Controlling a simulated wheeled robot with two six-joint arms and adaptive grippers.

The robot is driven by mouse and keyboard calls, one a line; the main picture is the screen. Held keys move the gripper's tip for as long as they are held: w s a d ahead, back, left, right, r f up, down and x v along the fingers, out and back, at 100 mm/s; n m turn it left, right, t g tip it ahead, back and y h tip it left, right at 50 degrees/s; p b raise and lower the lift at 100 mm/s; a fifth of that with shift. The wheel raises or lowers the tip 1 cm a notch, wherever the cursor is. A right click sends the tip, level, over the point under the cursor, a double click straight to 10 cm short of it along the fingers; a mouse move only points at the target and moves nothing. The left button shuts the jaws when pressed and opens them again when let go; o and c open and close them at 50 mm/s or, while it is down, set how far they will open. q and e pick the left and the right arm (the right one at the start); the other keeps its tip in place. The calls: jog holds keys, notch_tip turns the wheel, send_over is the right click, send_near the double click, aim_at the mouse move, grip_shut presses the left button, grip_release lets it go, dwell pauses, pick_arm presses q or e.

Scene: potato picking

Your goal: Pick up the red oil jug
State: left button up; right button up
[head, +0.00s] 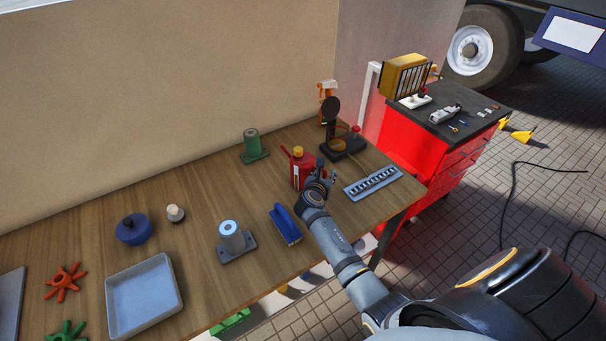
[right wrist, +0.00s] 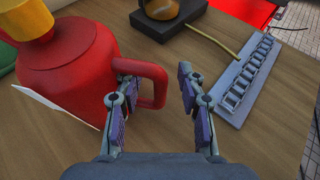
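The red oil jug (head: 299,172) with a yellow cap stands upright on the wooden table. In the right wrist view the jug (right wrist: 75,70) fills the upper left, with its loop handle (right wrist: 152,88) pointing toward the gripper. My right gripper (right wrist: 158,85) is open. Its fingers stand on either side of the handle's outer part, the left finger close to the jug's body and overlapping the handle opening. I cannot tell whether a finger touches it. In the head view my right gripper (head: 318,179) is just right of the jug. My left gripper is not in view.
A blue-grey slotted rail (head: 373,183) lies right of the jug, a black stand (head: 342,147) behind it. A blue brush (head: 285,224) and grey-based cylinder (head: 232,238) lie to the left. A green spool (head: 252,144) stands behind. A red tool cart (head: 412,140) stands beyond the table.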

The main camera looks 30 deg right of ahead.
jog(key=shift+s+a+r, duration=0.1)
jog(key=shift+s+r, duration=0.05)
jog(key=c, duration=0.3)
grip_shut()
jog(key=shift+r, duration=0.25)
notch_tip(320, 180, up, 2)
jog(key=shift+r+b, duration=0.1)
jog(key=shift+b, duration=0.3)
jog(key=s+d+r+b, duration=0.1)
jog(key=s+d+r, duration=0.7)
jog(key=d+r, duration=0.2)
jog(key=shift+s+d+r, duration=0.15)
jog(key=shift+s+d, duration=0.05)
jog(key=shift+d, duration=0.4)
